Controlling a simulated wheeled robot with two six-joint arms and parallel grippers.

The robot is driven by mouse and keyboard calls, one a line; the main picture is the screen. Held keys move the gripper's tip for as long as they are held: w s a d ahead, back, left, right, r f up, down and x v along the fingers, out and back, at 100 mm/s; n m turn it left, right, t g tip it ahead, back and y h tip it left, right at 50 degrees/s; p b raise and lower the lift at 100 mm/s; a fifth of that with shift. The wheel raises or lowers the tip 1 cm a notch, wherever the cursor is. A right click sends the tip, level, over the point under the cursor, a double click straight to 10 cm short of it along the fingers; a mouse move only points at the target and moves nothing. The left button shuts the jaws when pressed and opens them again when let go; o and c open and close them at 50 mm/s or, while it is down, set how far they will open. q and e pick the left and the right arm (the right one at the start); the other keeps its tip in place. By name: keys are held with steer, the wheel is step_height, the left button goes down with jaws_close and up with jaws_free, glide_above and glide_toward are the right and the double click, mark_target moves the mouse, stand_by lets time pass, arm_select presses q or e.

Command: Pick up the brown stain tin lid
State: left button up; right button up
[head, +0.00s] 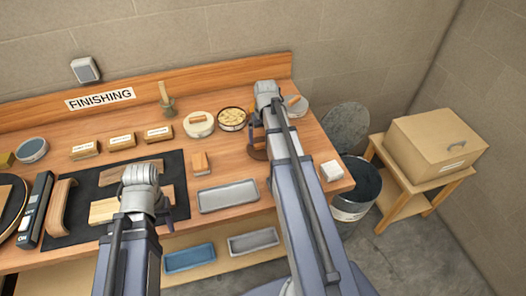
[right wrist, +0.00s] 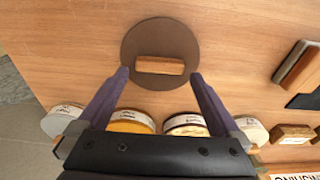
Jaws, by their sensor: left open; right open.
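The brown stain tin lid (right wrist: 160,30) is a flat dark brown disc lying on the bench, with a light wooden block-shaped grip (right wrist: 160,65) across its middle. In the head view the lid (head: 257,154) is partly hidden behind my right arm. My right gripper (right wrist: 160,74) is open and empty above the lid. Its fingertips are on either side of the wooden grip, near the lid's lower edge in the right wrist view. My left gripper (head: 158,208) is over the black mat, mostly hidden by its own wrist; it is open.
Several round tins (right wrist: 130,122) stand in a row near my right gripper. A grey metal tray (head: 228,196) and a small wooden block (head: 200,163) lie left of the lid. A white block (head: 331,170) sits near the bench's right edge. A bin (head: 355,195) stands beside the bench.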

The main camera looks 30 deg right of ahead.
mark_target(263, 144)
arm_select(q)
step_height(263, 144, down, 3)
steer(key=shift+f+b, duration=0.1)
steer(key=shift+b, duration=1)
arm_select(e)
step_height(263, 144, down, 3)
steer(key=shift+w+f, duration=0.1)
steer(key=shift+w, duration=0.05)
steer(key=c, duration=1.1)
